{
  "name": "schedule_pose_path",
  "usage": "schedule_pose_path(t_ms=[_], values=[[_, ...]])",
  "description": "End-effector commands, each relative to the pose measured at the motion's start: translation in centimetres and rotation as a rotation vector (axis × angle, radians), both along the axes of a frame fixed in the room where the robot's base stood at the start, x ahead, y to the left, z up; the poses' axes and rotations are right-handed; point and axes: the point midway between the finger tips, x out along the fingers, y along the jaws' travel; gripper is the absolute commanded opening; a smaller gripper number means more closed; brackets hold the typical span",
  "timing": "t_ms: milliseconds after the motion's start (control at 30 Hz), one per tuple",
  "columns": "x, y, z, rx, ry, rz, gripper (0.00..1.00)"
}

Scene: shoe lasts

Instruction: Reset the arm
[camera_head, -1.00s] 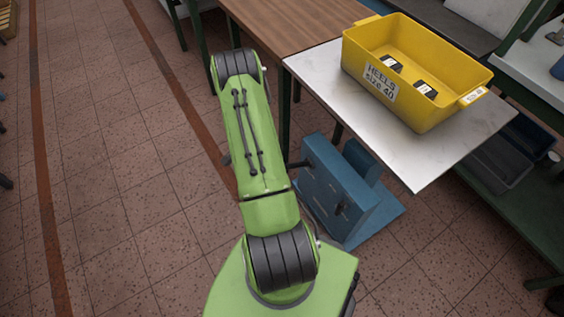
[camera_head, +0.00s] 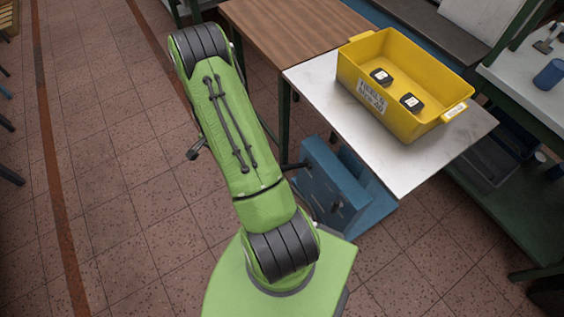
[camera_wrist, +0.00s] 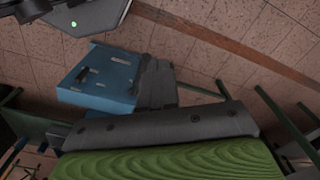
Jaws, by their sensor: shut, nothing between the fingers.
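My green arm rises from its base in the head view, and its upper link leans up and to the left. The forearm is mostly hidden behind that link. A small dark part (camera_head: 195,150) of my arm's far end sticks out left of the link. In the wrist view, part of my dark grey gripper (camera_wrist: 72,12), with a small green light, shows at the top left corner. It is shut and holds nothing. The fingertips are not clearly seen.
A yellow box (camera_head: 362,70) labelled for heels, with dark labelled pieces (camera_head: 411,102) inside, stands on a white tabletop (camera_head: 345,140). A brown table (camera_head: 290,35) adjoins it. A blue machine (camera_head: 330,185) stands on the floor beside the arm, also in the wrist view (camera_wrist: 98,78). The left floor is open.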

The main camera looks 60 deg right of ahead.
Motion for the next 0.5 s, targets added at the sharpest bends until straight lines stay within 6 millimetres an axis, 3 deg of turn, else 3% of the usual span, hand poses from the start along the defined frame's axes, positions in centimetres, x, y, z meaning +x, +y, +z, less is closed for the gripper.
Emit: schedule_pose_path(t_ms=[67, 500], values=[[0.14, 0.29, 0.94, 0.0, 0.001, -0.001, 0.0], [0.14, 0.3, 0.62, 0.0, 0.001, -0.001, 0.0]])
